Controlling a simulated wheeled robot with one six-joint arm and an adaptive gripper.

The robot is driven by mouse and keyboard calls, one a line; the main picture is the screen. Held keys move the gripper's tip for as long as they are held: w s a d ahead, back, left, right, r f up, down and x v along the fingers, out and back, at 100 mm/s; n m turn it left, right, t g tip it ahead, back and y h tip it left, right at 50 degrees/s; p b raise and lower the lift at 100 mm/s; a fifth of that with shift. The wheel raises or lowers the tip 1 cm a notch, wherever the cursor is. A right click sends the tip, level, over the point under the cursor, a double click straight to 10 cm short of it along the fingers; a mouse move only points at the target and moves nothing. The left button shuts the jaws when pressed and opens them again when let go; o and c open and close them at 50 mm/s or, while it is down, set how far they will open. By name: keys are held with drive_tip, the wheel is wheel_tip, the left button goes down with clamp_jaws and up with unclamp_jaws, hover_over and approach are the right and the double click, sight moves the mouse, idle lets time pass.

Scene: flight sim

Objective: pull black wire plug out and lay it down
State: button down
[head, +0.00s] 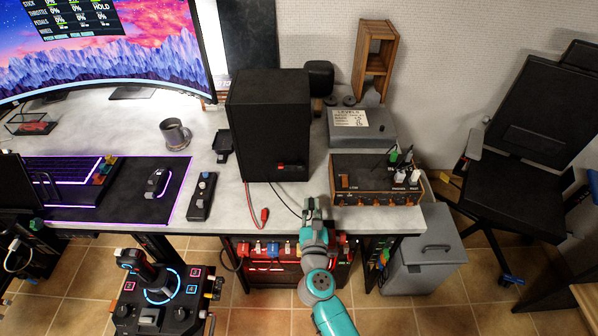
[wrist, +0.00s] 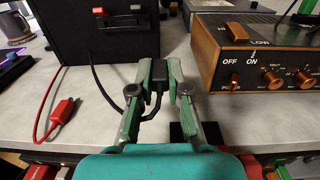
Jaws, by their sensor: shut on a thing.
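In the wrist view my gripper (wrist: 162,75) is shut on a small black plug (wrist: 157,72), held upright between the two green fingers. The plug's tip is apart from the box's red and grey sockets (wrist: 117,11). Whether it touches the table is hidden.
A red wire with a red plug (head: 264,216) lies left of my gripper. A brown-fronted amplifier (head: 375,185) with knobs stands close on the right. A black holder (head: 224,146) and a remote (head: 202,196) lie farther left. Bare grey tabletop (head: 235,205) shows near the front edge.

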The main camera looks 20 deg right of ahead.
drive_tip(key=shift+f, duration=1.6)
drive_tip(key=shift+f, duration=0.1)
